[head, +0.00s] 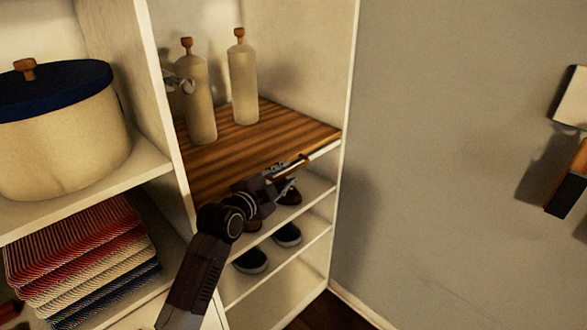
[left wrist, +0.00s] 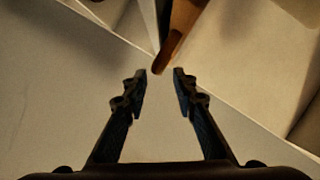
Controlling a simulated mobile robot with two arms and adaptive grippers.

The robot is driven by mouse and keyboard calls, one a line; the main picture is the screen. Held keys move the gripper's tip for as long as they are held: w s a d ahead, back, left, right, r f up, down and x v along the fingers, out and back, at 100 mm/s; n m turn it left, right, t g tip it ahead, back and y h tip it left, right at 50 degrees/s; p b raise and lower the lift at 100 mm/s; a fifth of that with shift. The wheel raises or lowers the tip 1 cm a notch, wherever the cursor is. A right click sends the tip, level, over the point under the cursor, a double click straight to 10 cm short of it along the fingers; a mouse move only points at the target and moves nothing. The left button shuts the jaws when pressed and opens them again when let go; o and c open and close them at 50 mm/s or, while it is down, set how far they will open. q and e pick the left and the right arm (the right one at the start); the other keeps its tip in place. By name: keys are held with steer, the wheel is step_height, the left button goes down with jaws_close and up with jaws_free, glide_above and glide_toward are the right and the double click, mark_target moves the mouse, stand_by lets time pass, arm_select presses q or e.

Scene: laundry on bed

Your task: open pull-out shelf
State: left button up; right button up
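The pull-out shelf (head: 262,140) is a striped brown wooden board in the right column of a cream cabinet, with two bottles standing on it. My left gripper (head: 284,175) is at that edge, close to the handle. My left arm hides part of the shelf's front edge.
Shoes (head: 287,235) stand on lower shelves beneath. A pot with a dark blue lid (head: 62,85) and folded striped cloths (head: 85,255) fill the left column. A grey wall (head: 450,150) is to the right. Dark floor shows at the bottom.

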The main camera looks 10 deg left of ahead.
mark_target(290, 172)
arm_select(q)
steer(key=shift+x, duration=2.6)
steer(key=shift+f, duration=0.15)
jaws_close()
